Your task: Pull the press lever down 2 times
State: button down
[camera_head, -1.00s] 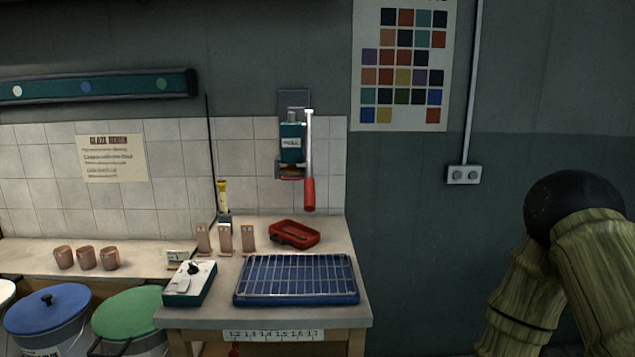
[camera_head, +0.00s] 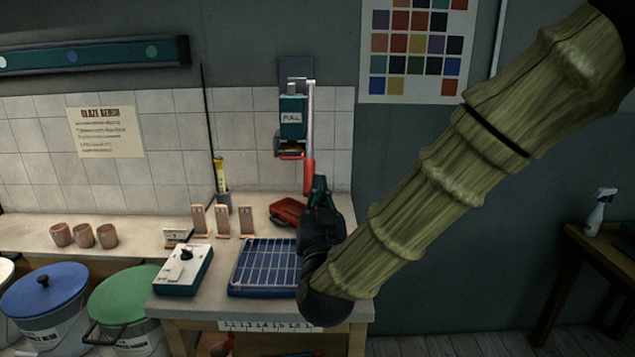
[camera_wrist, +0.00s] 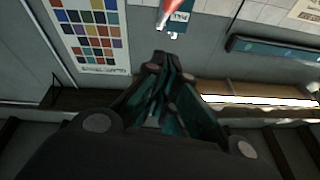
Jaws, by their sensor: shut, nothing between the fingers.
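The press is a teal box (camera_head: 292,118) labelled PULL, fixed to the tiled wall above the bench. Its lever has a pale metal arm (camera_head: 310,120) on the right side and a red handle (camera_head: 309,172) at the lower end. In the wrist view the red handle (camera_wrist: 170,10) and the press (camera_wrist: 180,24) show at the top edge, beyond my fingertips. My gripper (camera_head: 319,182) is shut and empty, with its tips close to the lower end of the handle in the head view. The wrist view shows a gap between my gripper (camera_wrist: 160,62) and the handle.
Below are a red tray (camera_head: 285,211), a blue rack (camera_head: 262,267), a control box (camera_head: 183,271) and pinkish upright pieces (camera_head: 222,221). A thin dark rod (camera_head: 208,130) stands to the left. A colour chart (camera_head: 415,50) hangs at right. The wall between press and chart is bare.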

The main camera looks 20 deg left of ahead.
aim_at(314, 173)
jog(key=shift+w+a+f+p, duration=0.1)
jog(key=shift+w+a+p, duration=0.5)
jog(key=shift+w, duration=1.1)
jog(key=shift+w+a+f+p, duration=0.1)
jog(key=shift+w+a+p, duration=0.5)
jog(key=shift+w, duration=1.15)
jog(key=shift+w+a+p, duration=0.4)
jog(key=shift+w+a, duration=0.4)
jog(key=shift+w, duration=0.9)
jog(key=shift+f, duration=0.15)
